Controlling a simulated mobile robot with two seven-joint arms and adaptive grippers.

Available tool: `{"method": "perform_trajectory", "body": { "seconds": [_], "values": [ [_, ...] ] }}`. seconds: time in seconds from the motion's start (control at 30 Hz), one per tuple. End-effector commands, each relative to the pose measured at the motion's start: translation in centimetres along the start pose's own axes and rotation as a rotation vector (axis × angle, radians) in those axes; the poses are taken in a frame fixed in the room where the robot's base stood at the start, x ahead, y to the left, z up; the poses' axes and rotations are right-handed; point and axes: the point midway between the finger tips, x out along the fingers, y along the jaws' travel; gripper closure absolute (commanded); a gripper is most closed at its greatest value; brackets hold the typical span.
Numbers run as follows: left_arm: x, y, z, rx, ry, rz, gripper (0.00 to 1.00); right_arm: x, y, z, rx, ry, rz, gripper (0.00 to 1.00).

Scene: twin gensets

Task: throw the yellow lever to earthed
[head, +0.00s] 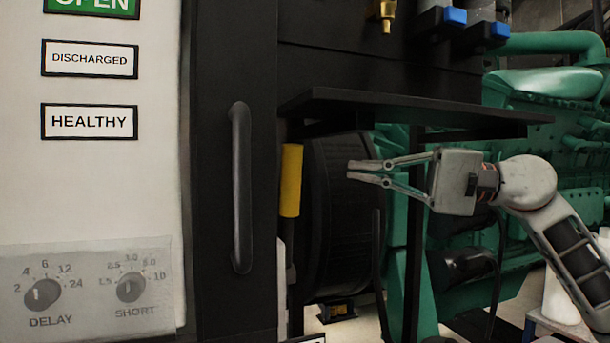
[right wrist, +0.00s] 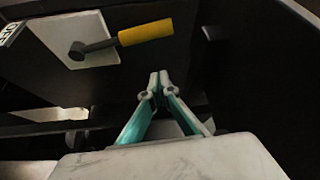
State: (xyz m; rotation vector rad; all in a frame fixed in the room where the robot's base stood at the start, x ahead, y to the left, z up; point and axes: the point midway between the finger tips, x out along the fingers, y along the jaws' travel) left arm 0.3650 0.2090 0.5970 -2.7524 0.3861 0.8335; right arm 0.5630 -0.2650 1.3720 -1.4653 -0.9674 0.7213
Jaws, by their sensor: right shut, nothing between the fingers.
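The yellow lever (head: 291,180) shows in the head view just right of the black cabinet edge, its yellow grip upright on a dark shaft. In the right wrist view the yellow lever (right wrist: 144,33) shows its grip and grey arm reaching from a pivot on a pale plate (right wrist: 70,45). My right gripper (head: 350,171) is shut and empty, to the right of the lever and apart from it, fingers pointing left. In the right wrist view the right gripper's fingertips (right wrist: 158,80) meet below the lever grip. A label at the plate's corner is only partly readable. My left gripper is not in view.
A black vertical handle (head: 241,188) stands on the cabinet left of the lever. A dark shelf (head: 410,104) juts out above my right gripper. A large black drum (head: 338,215) and green machinery (head: 545,100) lie behind. Dial knobs (head: 42,294) and labels are on the left panel.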

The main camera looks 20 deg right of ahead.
Motion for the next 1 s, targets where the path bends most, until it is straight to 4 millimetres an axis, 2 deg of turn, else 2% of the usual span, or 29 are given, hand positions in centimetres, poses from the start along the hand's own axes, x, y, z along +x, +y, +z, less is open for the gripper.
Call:
{"method": "perform_trajectory", "body": {
  "seconds": [0.4,0.57,0.77,1.0],
  "values": [
    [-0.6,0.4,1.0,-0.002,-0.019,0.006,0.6,-0.2,-0.2,0.0,-0.024,0.004,0.006,1.0],
    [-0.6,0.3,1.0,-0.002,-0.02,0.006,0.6,0.6,-0.3,0.0,-0.024,0.004,0.005,1.0],
    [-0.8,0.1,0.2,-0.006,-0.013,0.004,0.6,3.7,-0.6,0.1,-0.025,0.001,0.002,1.0],
    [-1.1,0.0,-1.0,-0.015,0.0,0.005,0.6,8.5,-0.6,0.1,-0.025,0.001,0.002,1.0]
  ]
}}
